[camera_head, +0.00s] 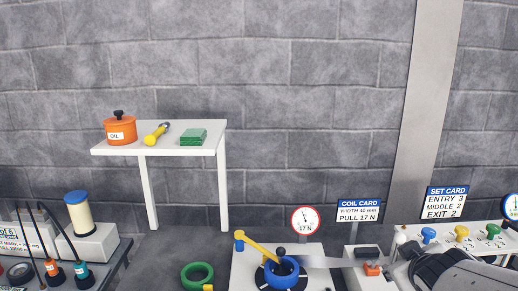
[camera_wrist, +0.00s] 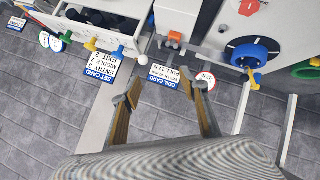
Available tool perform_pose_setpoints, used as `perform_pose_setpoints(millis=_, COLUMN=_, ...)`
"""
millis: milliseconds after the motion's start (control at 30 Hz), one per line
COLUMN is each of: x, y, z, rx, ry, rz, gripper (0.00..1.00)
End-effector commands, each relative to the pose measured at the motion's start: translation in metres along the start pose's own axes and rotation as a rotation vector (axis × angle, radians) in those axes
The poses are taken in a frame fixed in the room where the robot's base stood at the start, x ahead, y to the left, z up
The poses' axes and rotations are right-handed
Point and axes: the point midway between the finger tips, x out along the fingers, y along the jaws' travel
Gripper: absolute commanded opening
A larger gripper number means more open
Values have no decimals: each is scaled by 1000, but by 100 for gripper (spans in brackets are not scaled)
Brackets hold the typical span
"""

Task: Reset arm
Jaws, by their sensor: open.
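My gripper (camera_wrist: 165,96) is open and empty in the wrist view, its two fingers spread below the machine's front edge. In the head view my dark grey wrist shows at the lower right, beside the knob panel; my fingertips are hard to make out there. A yellow arm (camera_head: 260,249) with a blue end slants down to a blue round coil (camera_head: 283,280) on a black disc. My gripper is to the right of this arm and apart from it. In the wrist view the blue coil (camera_wrist: 262,53) is at the upper right.
A knob panel (camera_head: 408,236) with coloured knobs is at the right. The coil card (camera_head: 359,211), set card (camera_head: 446,203) and 17 N gauge (camera_head: 305,221) stand upright. A green ring (camera_head: 197,275) is left of the coil. A white table (camera_head: 160,151) holds a pot, torch and green block.

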Motion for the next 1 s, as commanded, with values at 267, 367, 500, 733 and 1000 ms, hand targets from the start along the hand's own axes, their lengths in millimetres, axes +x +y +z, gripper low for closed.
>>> perform_pose_setpoints(millis=267, x=-54, y=-20, z=21, rx=120, ry=-94, rz=-7, gripper=44)
perform_pose_setpoints(millis=367, x=-73, y=-31, z=31, rx=164, ry=-129, rz=-23, gripper=44)
perform_pose_setpoints(millis=500, x=-99, y=-51, z=46, rx=222, ry=-178, rz=-60, gripper=44)
perform_pose_setpoints(millis=733, x=-144, y=-90, z=73, rx=304, ry=-256, rz=-151, gripper=44)
perform_pose_setpoints(millis=1000, x=-191, y=-137, z=101, rx=368, ry=-335, rz=-282, gripper=44)
